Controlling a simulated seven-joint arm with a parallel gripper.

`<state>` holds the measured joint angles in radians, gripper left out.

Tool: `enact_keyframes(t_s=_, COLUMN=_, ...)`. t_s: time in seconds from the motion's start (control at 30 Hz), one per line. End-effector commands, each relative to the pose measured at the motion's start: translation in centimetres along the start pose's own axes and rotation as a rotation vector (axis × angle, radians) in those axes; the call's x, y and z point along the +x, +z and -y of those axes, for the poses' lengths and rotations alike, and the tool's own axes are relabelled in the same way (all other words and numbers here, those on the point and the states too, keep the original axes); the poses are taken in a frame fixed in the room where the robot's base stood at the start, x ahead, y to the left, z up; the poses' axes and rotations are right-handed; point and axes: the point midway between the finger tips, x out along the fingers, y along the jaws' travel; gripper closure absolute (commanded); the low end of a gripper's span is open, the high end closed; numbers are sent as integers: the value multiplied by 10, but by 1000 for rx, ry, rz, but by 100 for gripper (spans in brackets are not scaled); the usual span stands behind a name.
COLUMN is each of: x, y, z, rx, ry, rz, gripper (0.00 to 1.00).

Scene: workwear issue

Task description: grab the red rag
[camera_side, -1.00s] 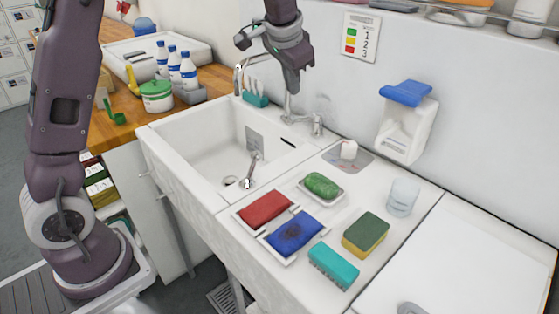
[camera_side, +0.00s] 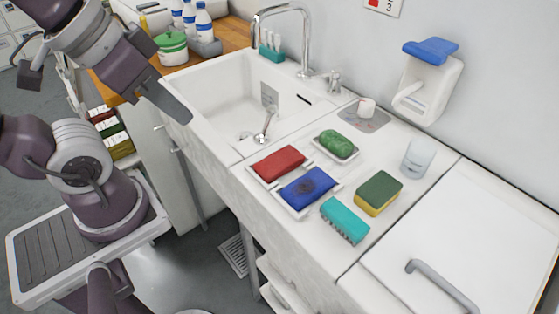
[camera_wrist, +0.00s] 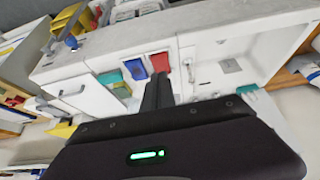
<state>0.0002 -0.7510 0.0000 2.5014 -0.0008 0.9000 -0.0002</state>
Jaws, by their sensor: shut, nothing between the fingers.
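The red rag (camera_side: 279,163) lies folded in a shallow white tray (camera_side: 252,173) on the counter, just right of the sink. It also shows in the wrist view (camera_wrist: 160,63), just beyond the fingertips. My gripper (camera_side: 186,119) is over the front left edge of the sink, up and to the left of the rag and apart from it. In the wrist view its fingers (camera_wrist: 157,80) are together with nothing between them.
A blue rag (camera_side: 307,187) lies beside the red one. Near it are a green scrubber (camera_side: 338,144), a teal brush (camera_side: 345,220), a green-yellow sponge (camera_side: 378,193) and a clear cup (camera_side: 417,158). The sink (camera_side: 225,100) is left of the rags, with a tall faucet (camera_side: 304,40).

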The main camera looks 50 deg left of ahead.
Motion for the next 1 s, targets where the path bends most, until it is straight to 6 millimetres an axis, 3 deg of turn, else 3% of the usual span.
enact_keyframes(t_s=0.13, x=0, y=0, z=0, rx=0, ry=0, rz=0, gripper=98)
enact_keyframes(t_s=0.53, x=0, y=0, z=0, rx=1, ry=-1, rz=0, gripper=22)
enact_keyframes(t_s=0.83, x=1, y=-3, z=0, rx=0, ry=-1, rz=7, gripper=22)
enact_keyframes(t_s=0.93, x=11, y=-23, z=0, rx=0, ry=-2, rz=69, gripper=22)
enact_keyframes(t_s=1.0, x=31, y=-48, z=-2, rx=1, ry=-3, rz=145, gripper=22)
